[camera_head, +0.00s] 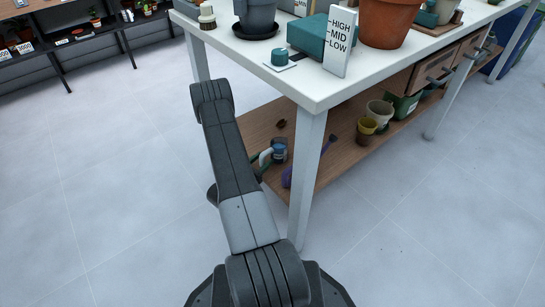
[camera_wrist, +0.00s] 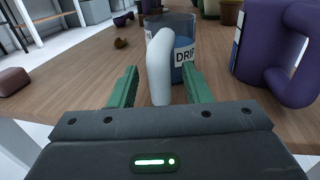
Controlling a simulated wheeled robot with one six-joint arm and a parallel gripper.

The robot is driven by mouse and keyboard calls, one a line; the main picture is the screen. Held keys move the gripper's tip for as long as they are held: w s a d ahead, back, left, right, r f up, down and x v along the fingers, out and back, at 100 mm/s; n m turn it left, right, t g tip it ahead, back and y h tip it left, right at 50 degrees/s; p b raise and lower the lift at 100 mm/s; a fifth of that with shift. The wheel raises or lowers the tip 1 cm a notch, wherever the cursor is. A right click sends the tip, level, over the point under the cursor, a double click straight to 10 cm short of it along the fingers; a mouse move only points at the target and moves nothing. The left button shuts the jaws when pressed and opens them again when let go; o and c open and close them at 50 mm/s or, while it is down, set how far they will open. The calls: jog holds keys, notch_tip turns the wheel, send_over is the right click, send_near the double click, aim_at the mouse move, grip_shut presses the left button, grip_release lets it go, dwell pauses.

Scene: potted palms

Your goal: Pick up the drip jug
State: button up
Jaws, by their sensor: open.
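The drip jug (camera_wrist: 184,48) stands upright on the wooden lower shelf in the wrist view. It has a clear grey-blue body, a white label reading "DRIP" and a pale grey handle (camera_wrist: 160,65) turned toward me. My gripper (camera_wrist: 160,78) is open, its green fingers to the left and right of the handle. I cannot tell whether either finger touches it.
A purple jug (camera_wrist: 262,45) with a thick handle stands close on the right. A brownish-pink block (camera_wrist: 12,81) lies at the left. A white table leg (camera_head: 307,175) rises right of my arm.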

jog(key=shift+w+d, duration=0.2)
grip_shut()
